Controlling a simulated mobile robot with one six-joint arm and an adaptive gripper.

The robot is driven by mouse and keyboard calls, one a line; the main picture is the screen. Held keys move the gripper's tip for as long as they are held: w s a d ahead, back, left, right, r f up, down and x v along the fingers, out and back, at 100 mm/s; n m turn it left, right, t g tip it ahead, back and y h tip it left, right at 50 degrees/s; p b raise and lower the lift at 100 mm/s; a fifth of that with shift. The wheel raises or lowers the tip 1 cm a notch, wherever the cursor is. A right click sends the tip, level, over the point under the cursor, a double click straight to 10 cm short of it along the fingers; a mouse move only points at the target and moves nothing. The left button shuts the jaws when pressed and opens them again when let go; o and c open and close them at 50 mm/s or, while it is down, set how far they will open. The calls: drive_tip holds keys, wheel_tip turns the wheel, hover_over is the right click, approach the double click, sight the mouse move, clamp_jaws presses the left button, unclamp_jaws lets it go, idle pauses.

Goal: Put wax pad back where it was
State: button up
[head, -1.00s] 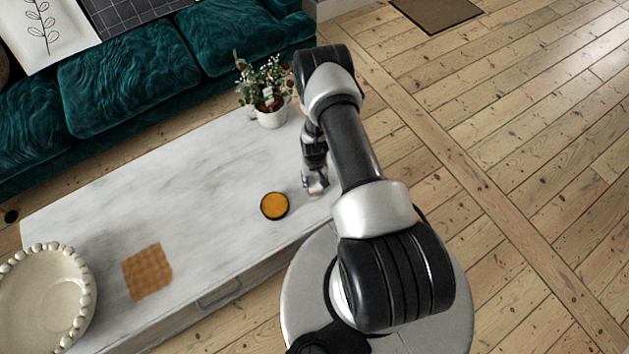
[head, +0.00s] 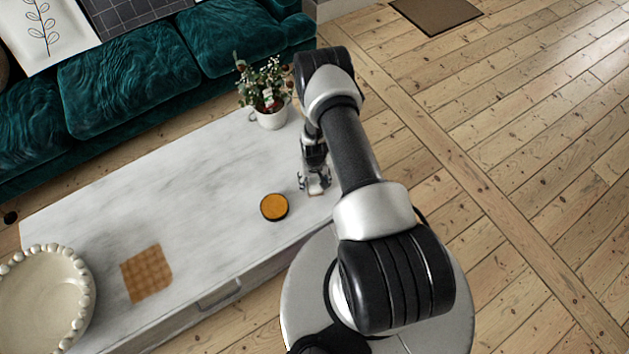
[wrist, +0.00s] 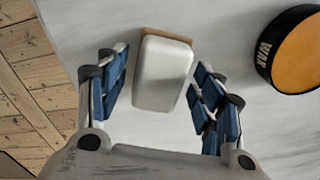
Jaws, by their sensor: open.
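A small rounded block (wrist: 163,78), white with a tan edge, lies on the marble tabletop (head: 190,190); it looks like the wax pad. My gripper (wrist: 160,68) is open, with one blue-padded finger on each side of the block and gaps between. In the head view my gripper (head: 315,183) is low over the table's right end, and the block is mostly hidden there. A round black tin with an orange top (head: 274,207) stands just left of the gripper; in the wrist view the tin (wrist: 300,55) bears the letters "WAX".
A potted plant (head: 270,118) stands at the table's far right corner. A woven tan square (head: 147,274) and a beaded cream bowl (head: 40,300) are at the left. A green sofa (head: 130,75) is behind. The middle of the tabletop is clear.

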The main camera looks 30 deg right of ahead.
wheel_tip(320, 180, up, 12)
drive_tip(key=p, duration=0.4)
wheel_tip(320, 180, up, 28)
drive_tip(key=f+n+t, duration=0.1)
drive_tip(key=t, duration=0.1)
hover_over(314, 181)
drive_tip(key=w+a, duration=0.3)
drive_tip(key=w, duration=0.2)
drive_tip(key=s+a+r+n, duration=0.1)
drive_tip(key=s+a+r, duration=0.2)
drive_tip(key=r, duration=0.7)
drive_tip(key=s+a+r+n+t, duration=0.1)
drive_tip(key=s+a+r, duration=0.2)
drive_tip(key=s+r, duration=0.4)
drive_tip(key=s+a+r+n+t, duration=0.1)
drive_tip(key=s+a+r, duration=0.2)
drive_tip(key=s+r, duration=0.5)
drive_tip(key=s, duration=0.6)
drive_tip(key=shift+s+a+r+t, duration=0.15)
drive_tip(key=shift+s+r+t, duration=0.15)
drive_tip(key=shift+s, duration=0.1)
drive_tip(key=shift+c, duration=0.2)
